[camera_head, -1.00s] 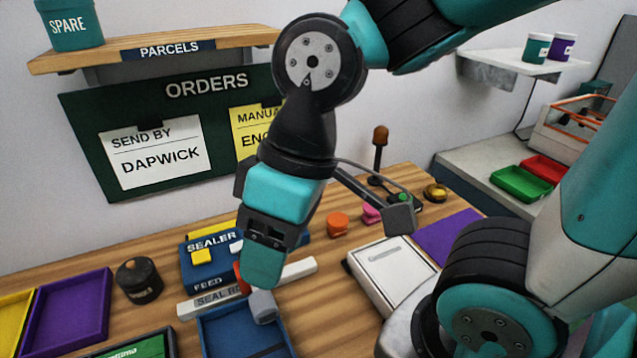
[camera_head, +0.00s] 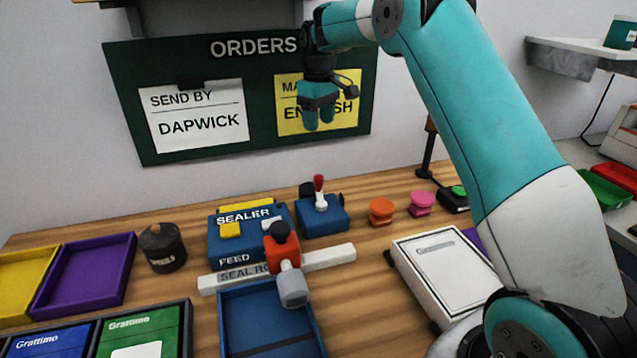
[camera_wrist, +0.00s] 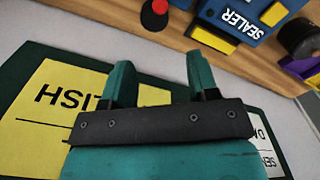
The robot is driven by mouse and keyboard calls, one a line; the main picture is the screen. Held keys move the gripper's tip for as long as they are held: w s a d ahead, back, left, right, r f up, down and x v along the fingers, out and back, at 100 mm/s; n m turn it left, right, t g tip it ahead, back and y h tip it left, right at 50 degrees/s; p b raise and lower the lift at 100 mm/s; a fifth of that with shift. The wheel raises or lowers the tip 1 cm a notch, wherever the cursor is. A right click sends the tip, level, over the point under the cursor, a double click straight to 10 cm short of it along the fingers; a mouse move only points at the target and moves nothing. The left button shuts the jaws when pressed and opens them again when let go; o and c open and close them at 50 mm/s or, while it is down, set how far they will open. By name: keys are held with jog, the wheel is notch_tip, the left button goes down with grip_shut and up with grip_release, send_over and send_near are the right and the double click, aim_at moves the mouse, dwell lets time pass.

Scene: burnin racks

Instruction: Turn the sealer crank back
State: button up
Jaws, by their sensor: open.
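The blue sealer (camera_head: 240,248) stands on the wooden bench, with yellow pads on top. At its right front is a red block (camera_head: 284,257) with a black knob and a grey cylindrical handle (camera_head: 293,287) pointing toward the front; this looks like the crank. A pale bar marked SEAL RO… (camera_head: 330,258) runs behind the handle. My gripper (camera_head: 319,122) is high in front of the yellow note, well above and behind the sealer, fingers apart and empty. The wrist view shows the open fingers (camera_wrist: 160,82) and part of the sealer (camera_wrist: 238,22) at the top; the crank is not seen there.
A blue tray (camera_head: 228,318) lies in front of the crank. A blue box with a red-tipped lever (camera_head: 320,205) stands right of the sealer. A black pot (camera_head: 162,248) is at left, a white case (camera_head: 445,268) at right. The orders board (camera_head: 120,100) is behind my gripper.

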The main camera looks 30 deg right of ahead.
aim_at(318, 176)
notch_tip(318, 176, down, 17)
jog(key=shift+f+p, duration=0.1)
jog(key=shift+p, duration=0.75)
jog(key=c, duration=0.9)
jog(key=shift+a, duration=0.1)
